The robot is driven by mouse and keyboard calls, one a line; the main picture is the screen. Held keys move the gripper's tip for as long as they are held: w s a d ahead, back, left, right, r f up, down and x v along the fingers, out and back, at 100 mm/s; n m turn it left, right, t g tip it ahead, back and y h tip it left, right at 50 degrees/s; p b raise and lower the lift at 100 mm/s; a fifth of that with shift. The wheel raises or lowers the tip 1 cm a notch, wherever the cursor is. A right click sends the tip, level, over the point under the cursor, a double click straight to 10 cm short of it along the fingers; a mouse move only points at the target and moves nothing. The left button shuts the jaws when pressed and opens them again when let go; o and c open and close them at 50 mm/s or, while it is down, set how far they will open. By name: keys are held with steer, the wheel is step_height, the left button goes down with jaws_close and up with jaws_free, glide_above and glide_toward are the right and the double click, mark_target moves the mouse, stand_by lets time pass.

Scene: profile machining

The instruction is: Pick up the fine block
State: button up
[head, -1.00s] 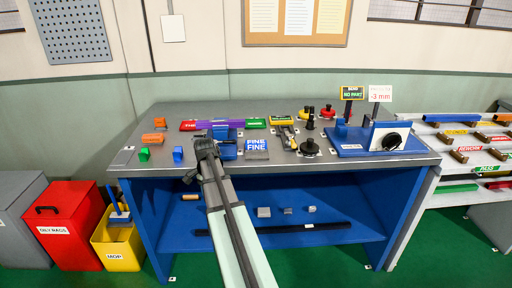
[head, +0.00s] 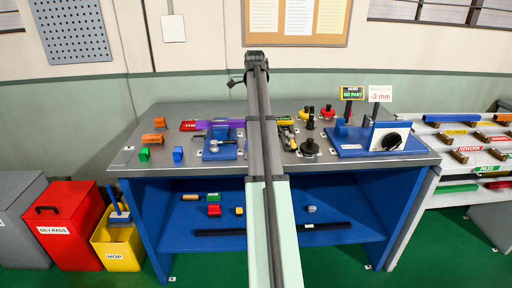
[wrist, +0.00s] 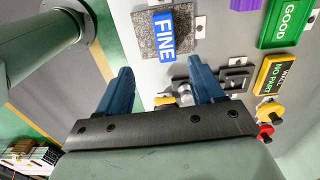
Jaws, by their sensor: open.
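The fine block (wrist: 162,36), a blue piece lettered FINE, lies by a grey speckled slab (wrist: 187,38) at the top of the wrist view. In the head view my arm hides it. My gripper (wrist: 160,75) is open, its two blue fingers spread and nothing held. The fine block is beyond the fingertips, roughly in line with the gap and apart from them. In the head view my arm reaches up over the bench's middle; the fingers cannot be made out there.
A silver cylinder (wrist: 185,93) shows by the right finger. A gauge stand (head: 385,138) stands on the bench's right (head: 425,158).

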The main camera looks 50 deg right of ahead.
steer(key=f, duration=0.7)
steer(key=shift+d+f, duration=0.2)
steer(key=shift+d, duration=0.15)
steer(key=shift+w+d+f, duration=0.1)
steer(key=shift+d+f, duration=0.05)
steer(key=shift+f, duration=2.9)
steer(key=shift+c, duration=0.2)
steer(key=c, duration=1.1)
